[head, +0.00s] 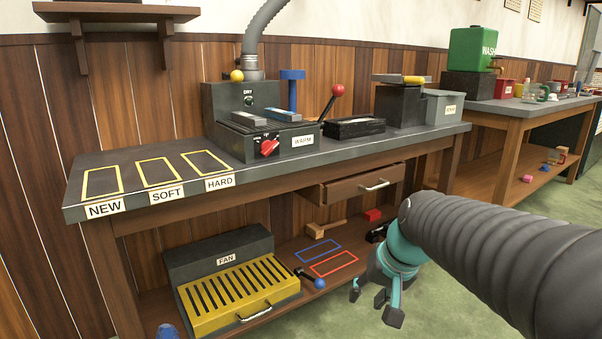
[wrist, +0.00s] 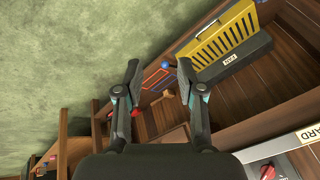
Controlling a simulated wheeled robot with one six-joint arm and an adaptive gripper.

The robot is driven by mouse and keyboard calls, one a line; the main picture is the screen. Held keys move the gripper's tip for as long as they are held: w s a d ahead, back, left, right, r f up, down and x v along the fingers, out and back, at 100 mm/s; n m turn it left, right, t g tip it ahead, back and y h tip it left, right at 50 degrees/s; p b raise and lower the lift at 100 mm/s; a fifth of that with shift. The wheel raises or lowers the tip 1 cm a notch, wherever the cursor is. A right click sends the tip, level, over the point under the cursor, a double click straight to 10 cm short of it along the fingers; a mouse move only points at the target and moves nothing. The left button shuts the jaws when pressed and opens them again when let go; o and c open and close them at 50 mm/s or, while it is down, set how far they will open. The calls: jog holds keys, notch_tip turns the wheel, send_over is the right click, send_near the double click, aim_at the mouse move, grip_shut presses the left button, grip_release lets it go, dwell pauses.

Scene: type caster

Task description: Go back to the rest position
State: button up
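My gripper (head: 376,300) hangs low at the right of the head view, in front of the bench's lower shelf, at the end of my dark ribbed arm. In the wrist view my gripper (wrist: 158,72) has its two fingers spread apart with nothing between them. It is open and empty, and touches nothing that I can see. Beyond the fingers lie the lower shelf and the green floor.
The workbench (head: 330,160) carries a warming unit (head: 222,105) and a red-knobbed lever (head: 337,90). Its drawer (head: 345,190) looks partly open near my arm. A yellow-fronted fan box (head: 235,295) sits on the lower shelf. Green floor (head: 440,300) is clear in front.

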jog(key=s+d+r+n+h+p, duration=0.1)
jog(key=s+r+p, duration=0.1)
jog(key=s, duration=0.6)
jog(key=s+d+r+t+h+p, duration=0.1)
jog(key=s+d+r+p, duration=0.1)
jog(key=s, duration=0.6)
jog(key=shift+s+n+t+h+p, duration=0.15)
jog(key=shift+n+t+h+p, duration=0.2)
jog(key=shift+p, duration=0.25)
